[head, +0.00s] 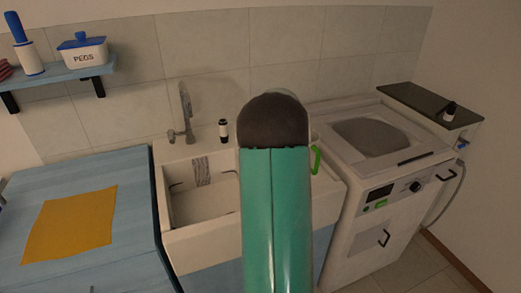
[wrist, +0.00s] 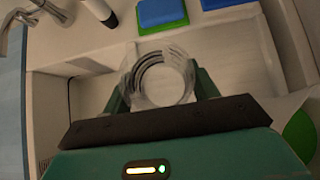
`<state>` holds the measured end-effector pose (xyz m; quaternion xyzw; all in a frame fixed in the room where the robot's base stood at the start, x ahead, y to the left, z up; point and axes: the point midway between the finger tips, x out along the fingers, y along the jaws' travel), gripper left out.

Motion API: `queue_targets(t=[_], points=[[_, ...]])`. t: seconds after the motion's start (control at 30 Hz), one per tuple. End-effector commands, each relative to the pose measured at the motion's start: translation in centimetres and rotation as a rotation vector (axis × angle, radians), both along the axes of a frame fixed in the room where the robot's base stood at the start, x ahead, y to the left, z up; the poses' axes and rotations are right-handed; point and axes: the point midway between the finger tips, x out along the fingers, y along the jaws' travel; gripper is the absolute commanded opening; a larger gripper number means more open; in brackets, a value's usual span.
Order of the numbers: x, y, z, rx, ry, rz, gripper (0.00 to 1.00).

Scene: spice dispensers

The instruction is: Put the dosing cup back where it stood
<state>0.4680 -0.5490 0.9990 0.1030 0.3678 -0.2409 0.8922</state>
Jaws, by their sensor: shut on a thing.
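My gripper (wrist: 160,88) is shut on the dosing cup (wrist: 140,92), a small clear round cup with dark rings inside. In the wrist view the cup is between the two green fingers, over the white sink basin (wrist: 88,98). In the head view my teal arm hides the gripper fingers and nearly all of the cup. The sink (head: 205,240) shows there just left of my arm. I cannot tell the cup's exact height above the basin.
A tap (head: 187,112) and a dark-and-white bottle (head: 223,130) stand on the sink's back ledge. A washing machine (head: 375,215) stands right, a blue counter (head: 135,215) with an orange cloth (head: 70,225) left.

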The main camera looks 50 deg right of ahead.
Motion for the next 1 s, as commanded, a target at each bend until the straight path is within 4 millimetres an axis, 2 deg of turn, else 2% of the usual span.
queue_targets(t=[0.03, 0.2, 0.47, 0.63, 1.0], points=[[0.5, -0.6, -1.2, 0.002, 0.003, -0.003, 0.23], [2.6, -1.9, -4.1, 0.001, 0.002, -0.003, 0.23], [4.1, -2.9, -5.9, 0.0, 0.002, -0.002, 0.23], [4.1, -3.0, -8.4, 0.002, 0.0, -0.004, 0.23], [4.1, -2.9, -9.0, -0.001, 0.001, -0.003, 0.23]])
